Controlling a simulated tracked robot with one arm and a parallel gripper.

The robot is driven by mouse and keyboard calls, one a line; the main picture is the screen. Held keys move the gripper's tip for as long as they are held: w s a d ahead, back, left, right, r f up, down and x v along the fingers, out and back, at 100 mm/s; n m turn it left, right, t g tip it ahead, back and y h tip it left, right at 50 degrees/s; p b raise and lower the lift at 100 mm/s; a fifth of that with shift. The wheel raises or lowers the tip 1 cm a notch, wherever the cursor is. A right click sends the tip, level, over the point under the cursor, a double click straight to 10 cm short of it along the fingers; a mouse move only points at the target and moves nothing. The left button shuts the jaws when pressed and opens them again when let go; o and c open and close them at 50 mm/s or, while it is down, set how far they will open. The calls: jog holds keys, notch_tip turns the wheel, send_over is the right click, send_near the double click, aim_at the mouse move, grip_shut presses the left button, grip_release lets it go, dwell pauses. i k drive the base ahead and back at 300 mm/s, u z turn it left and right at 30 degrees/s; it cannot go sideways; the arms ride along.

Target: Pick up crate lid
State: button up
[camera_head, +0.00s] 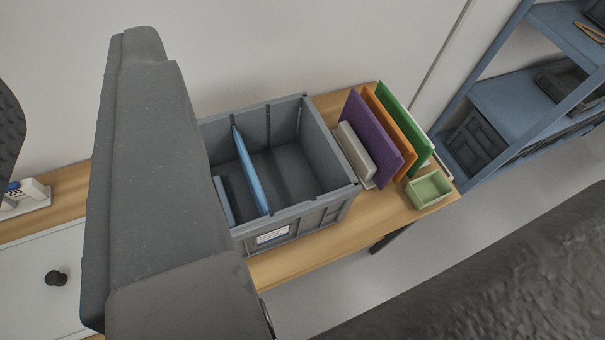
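A pale flat panel with a black knob (55,278) lies on the wooden table at the lower left; it looks like the crate lid (28,262). Its right side is hidden behind a large grey part of my own body. The grey crate (325,160) stands open on the table, with a blue upright divider (248,172) inside and a white label on its front. The large grey part and dark parts at the left edge and lower right look like mine. No fingertips can be made out, and nothing is seen held.
Purple (371,138), orange (392,132) and green (405,120) panels stand upright right of the crate. A small green tray (428,189) sits near the table's right end. A white block (30,192) is at the far left. Blue shelving (500,100) stands at the upper right.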

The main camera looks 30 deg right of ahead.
aim_at(40, 272)
jog(key=u, duration=1.05)
jog(key=k, duration=1.3)
jog(key=z, duration=0.3)
jog(key=i, duration=1.95)
jog(key=u, duration=0.5)
